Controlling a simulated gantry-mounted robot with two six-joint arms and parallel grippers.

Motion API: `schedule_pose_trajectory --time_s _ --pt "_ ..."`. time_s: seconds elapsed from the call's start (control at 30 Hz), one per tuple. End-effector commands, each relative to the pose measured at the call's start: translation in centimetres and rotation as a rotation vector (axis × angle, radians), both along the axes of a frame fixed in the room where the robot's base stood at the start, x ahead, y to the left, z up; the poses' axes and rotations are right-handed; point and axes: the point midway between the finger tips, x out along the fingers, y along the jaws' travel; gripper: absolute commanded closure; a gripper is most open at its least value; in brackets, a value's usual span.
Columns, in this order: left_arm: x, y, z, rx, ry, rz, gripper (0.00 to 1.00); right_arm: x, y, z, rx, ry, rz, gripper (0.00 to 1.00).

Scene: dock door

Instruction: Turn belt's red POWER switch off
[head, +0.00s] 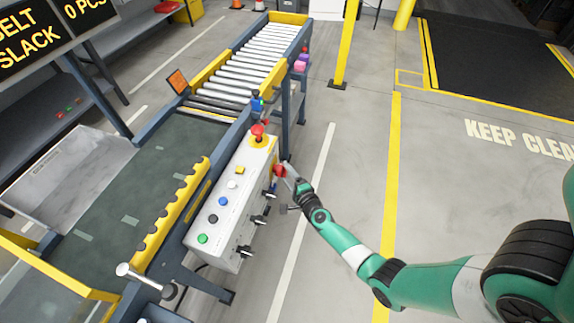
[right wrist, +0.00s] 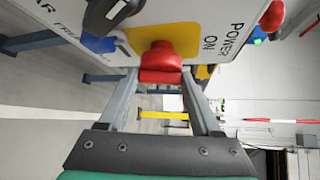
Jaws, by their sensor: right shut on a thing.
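The belt's control box (head: 228,205) stands along the right side of the belt. The red POWER switch (head: 279,170) is on the box's side face, near its far end. In the right wrist view the red switch (right wrist: 160,62) sits on a yellow plate (right wrist: 185,38), beside the printed words POWER and ON. My right gripper (head: 286,172) is at the switch, and in its wrist view the two fingers (right wrist: 162,92) are shut on the red handle. The gripper partly hides the switch in the head view. My left gripper is not in view.
A red mushroom button (head: 258,130) and several coloured buttons are on the box's top. Black handles (head: 245,251) stick out of its side. A dark handle (right wrist: 108,14) and a blue part (right wrist: 100,42) are close to my fingers. The floor right of the box is clear.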

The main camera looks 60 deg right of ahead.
Motion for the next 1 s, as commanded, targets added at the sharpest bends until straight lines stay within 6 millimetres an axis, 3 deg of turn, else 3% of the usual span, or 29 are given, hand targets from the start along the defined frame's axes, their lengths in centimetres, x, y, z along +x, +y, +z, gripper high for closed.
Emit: schedule_pose_trajectory --time_s 0.03,0.1,0.5,0.77,1.0 --pt "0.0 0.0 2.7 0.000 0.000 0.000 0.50 0.0 -0.1 1.4 0.045 0.009 -0.001 0.91" --pt "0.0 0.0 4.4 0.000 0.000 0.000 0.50 -0.1 -0.1 1.4 0.111 0.017 -0.002 0.91" --pt "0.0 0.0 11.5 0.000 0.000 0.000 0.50 0.0 -0.4 1.3 0.487 0.059 -0.001 0.91" --pt "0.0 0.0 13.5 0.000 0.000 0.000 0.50 0.1 -0.7 1.0 0.732 0.086 -0.002 0.91" --pt "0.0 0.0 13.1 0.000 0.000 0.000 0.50 0.1 -0.9 0.6 0.951 0.111 -0.001 0.91"
